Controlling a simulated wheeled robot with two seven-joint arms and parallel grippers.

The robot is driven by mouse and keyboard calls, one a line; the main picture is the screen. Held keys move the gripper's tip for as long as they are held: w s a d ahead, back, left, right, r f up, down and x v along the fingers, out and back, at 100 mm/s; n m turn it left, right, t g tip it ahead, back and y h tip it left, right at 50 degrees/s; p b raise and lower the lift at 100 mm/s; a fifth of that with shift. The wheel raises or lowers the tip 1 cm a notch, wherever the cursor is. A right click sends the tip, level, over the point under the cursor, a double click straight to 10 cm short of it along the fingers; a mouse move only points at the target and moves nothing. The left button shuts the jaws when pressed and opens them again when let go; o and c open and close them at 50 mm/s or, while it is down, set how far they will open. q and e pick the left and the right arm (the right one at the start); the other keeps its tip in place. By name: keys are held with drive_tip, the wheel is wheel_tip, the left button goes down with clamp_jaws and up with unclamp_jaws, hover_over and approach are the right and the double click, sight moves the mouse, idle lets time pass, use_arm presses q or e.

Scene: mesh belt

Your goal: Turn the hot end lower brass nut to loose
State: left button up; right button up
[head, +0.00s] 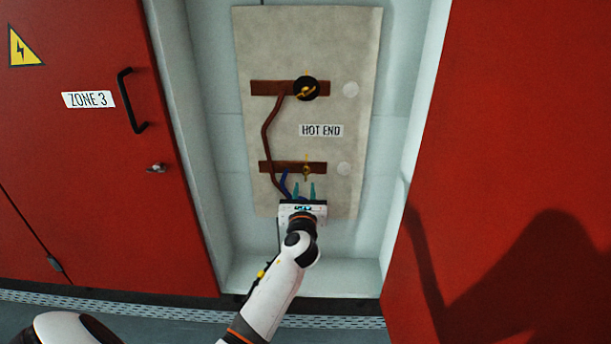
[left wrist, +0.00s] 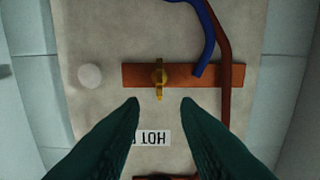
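The lower brass nut (head: 306,170) is a small wing-shaped piece on the lower copper bar (head: 270,168), below the HOT END label (head: 321,130). In the left wrist view, where the label is upside down, the nut (left wrist: 159,78) has its wings lined up vertically, across the bar (left wrist: 215,75). My left gripper (head: 305,190) is just below the nut in the head view. Its two teal fingers are apart with nothing between them. In the left wrist view the fingertips (left wrist: 159,104) stop short of the nut, apart from it. My right gripper is not in view.
An upper brass nut (head: 306,90) with a black disc sits on the upper bar (head: 262,88). A red-brown cable (head: 266,135) and a blue cable (head: 284,184) run left of the lower nut. Pale recess walls and red doors (head: 90,200) flank the panel.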

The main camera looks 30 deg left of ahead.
sight(306, 172)
use_arm(q)
drive_tip(key=x, duration=0.7)
drive_tip(key=shift+w+a+b, duration=0.15)
drive_tip(key=shift+w+b, duration=0.15)
drive_tip(key=shift+b, duration=0.1)
drive_tip(key=shift+c, duration=0.6)
clamp_jaws()
